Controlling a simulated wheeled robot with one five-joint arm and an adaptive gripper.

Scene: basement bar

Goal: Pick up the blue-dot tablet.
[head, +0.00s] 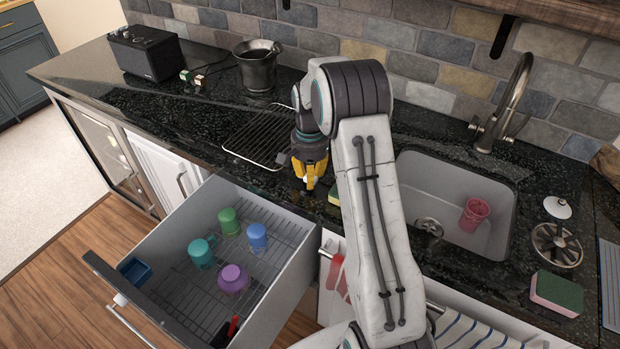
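My gripper (309,188) has yellow fingers and points down over the dark counter, between the wire rack and the sink. A small pale patch shows between the fingers; I cannot tell whether it is a held tablet or part of the gripper. Two small pale blocks lie on the counter at the back left: one with a green mark (186,75), one with a reddish mark (199,80). They are well apart from my gripper. I cannot make out a blue dot on anything in view.
An open drawer (105,268) below the counter holds several coloured mugs. A black wire rack (262,135) lies left of my gripper. A metal pot (257,66) and black speaker (146,52) stand behind. The sink (448,190) holds a pink cup (474,214).

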